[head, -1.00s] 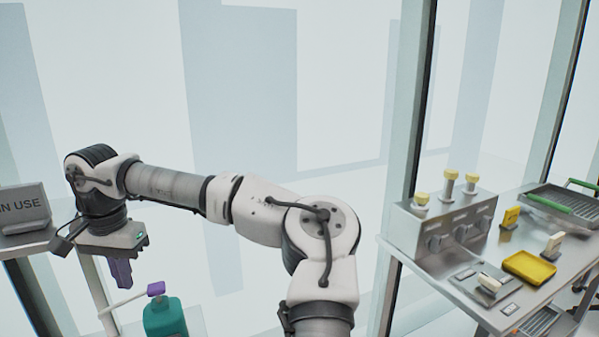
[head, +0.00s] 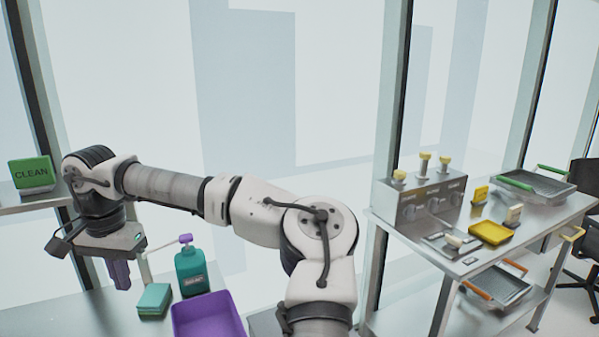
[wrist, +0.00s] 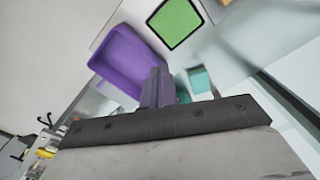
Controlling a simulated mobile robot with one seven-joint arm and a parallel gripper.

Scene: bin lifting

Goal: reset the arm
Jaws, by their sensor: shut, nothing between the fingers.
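My gripper (head: 119,274) hangs at the left in the head view, pointing down at the end of my bent arm. Its purple fingers are together with nothing between them. They also show in the wrist view (wrist: 156,88), where they overlap the edge of a purple bin (wrist: 124,58). In the head view the bin (head: 208,318) stands on the lower surface, to the right of my gripper and apart from it. The bin's lower part is cut off by the frame.
A teal bottle (head: 192,270) and a teal block (head: 154,300) stand near my gripper. A green CLEAN sign (head: 32,174) sits on a shelf at left. At right, a metal table (head: 450,262) holds a box with yellow knobs (head: 420,202), a yellow tray (head: 491,233) and a green-handled tray (head: 536,188).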

